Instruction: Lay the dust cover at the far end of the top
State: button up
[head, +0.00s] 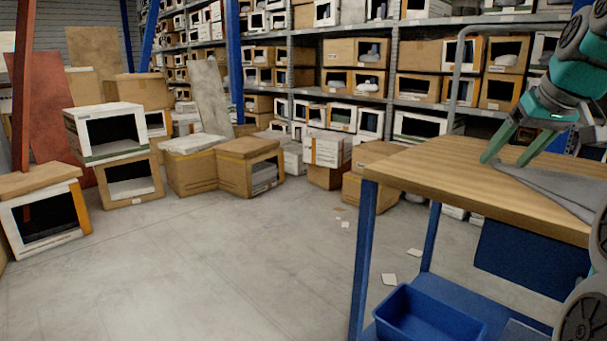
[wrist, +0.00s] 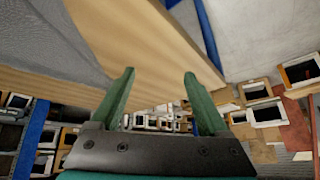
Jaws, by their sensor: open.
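The dust cover (head: 560,187) is a flat grey sheet on the right part of the wooden top (head: 430,170) in the head view. Its right side runs behind my arm and out of the picture. It also shows as a grey area at the upper left of the wrist view (wrist: 45,40). My gripper (head: 506,161) has teal-green fingers, open with nothing between them. In the head view it is over the top, beside the cover's far left corner. In the wrist view the open fingers (wrist: 159,74) are against bare wood, with the cover to their left. I cannot tell whether they touch anything.
The top sits on a blue frame (head: 363,250) with a blue bin (head: 425,315) on its lower shelf. The near left part of the top is bare. Racks of boxes (head: 350,75) stand behind; several cartons (head: 250,168) are at left. The middle floor is mostly clear.

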jog(key=s+a+f+n+g+y, duration=0.1)
jog(key=s+a+f+g, duration=0.1)
jog(key=s+a+f, duration=0.55)
jog(key=s+a+f+g, duration=0.2)
jog(key=a+f+g, duration=0.1)
jog(key=a+f, duration=0.85)
jog(key=s+a+f+g, duration=0.1)
jog(key=s+a+f, duration=0.2)
jog(key=s+f, duration=0.5)
jog(key=s+a+f+g+h, duration=0.1)
jog(key=s+a+f+g, duration=0.1)
jog(key=s+f, duration=0.6)
jog(key=s+a, duration=0.1)
jog(key=s, duration=0.3)
jog(key=shift+s+f, duration=0.15)
jog(key=shift+f, duration=0.1)
jog(key=shift+a, duration=0.1)
